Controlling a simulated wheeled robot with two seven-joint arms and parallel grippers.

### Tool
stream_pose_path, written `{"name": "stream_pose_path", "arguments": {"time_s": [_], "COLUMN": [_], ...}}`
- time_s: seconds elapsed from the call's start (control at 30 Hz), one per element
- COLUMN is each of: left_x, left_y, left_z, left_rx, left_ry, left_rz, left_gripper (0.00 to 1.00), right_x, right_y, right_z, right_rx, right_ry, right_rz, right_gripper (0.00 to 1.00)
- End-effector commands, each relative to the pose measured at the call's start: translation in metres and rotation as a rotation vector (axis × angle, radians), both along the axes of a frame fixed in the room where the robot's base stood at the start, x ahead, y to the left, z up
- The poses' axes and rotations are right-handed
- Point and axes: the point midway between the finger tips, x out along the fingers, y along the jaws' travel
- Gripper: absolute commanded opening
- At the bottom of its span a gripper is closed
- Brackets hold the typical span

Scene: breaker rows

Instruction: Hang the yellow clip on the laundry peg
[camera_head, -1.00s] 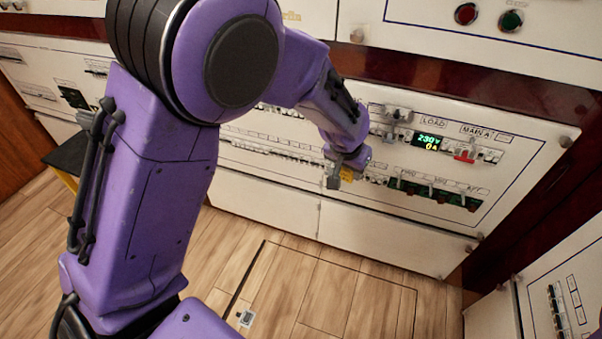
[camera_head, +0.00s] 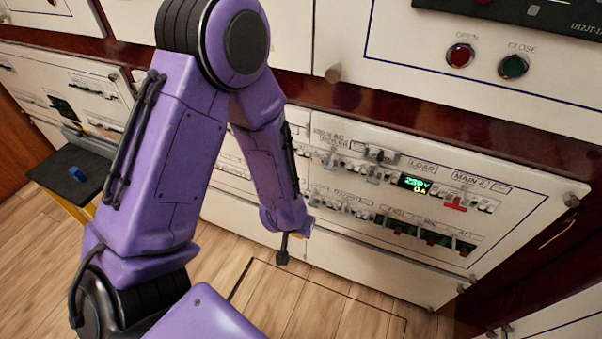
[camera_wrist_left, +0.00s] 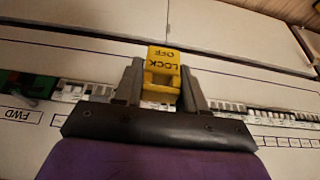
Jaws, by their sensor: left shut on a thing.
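The yellow clip (camera_wrist_left: 161,75) is a small block marked LOCK OFF. In the left wrist view it sits between the two fingers of my left gripper (camera_wrist_left: 160,88), which is shut on it. In the head view only a sliver of yellow (camera_head: 299,236) shows by my left gripper (camera_head: 303,228), in front of the lower white breaker panel (camera_head: 360,262). The clip appears clear of the panel. I cannot make out a label reading laundry, so I cannot tell which peg is the laundry one. My right gripper is not in view.
Above are a red button (camera_head: 460,55) and a green button (camera_head: 513,66). A dark stool (camera_head: 88,172) with a blue object (camera_head: 78,174) stands left. The wooden floor in front is clear.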

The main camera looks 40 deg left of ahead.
Motion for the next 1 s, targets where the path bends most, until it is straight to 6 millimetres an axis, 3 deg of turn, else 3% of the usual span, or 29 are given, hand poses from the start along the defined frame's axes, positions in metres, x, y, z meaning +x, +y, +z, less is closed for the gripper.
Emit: {"name": "stream_pose_path", "arguments": {"time_s": [0.13, 0.6, 1.0], "left_x": [0.001, 0.051, 0.057], "left_y": [0.0, 0.009, 0.011], "left_z": [0.003, 0.002, 0.001], "left_rx": [0.001, 0.001, 0.001], "left_ry": [0.001, 0.0, 0.0], "left_rz": [-0.001, -0.005, -0.005], "left_gripper": [0.11, 0.11, 0.11], "right_x": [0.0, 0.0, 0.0], "right_y": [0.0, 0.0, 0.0], "right_z": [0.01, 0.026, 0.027], "right_rx": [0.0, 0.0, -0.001], "right_ry": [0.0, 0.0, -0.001], "right_rz": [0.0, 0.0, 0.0], "right_gripper": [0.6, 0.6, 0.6]}}
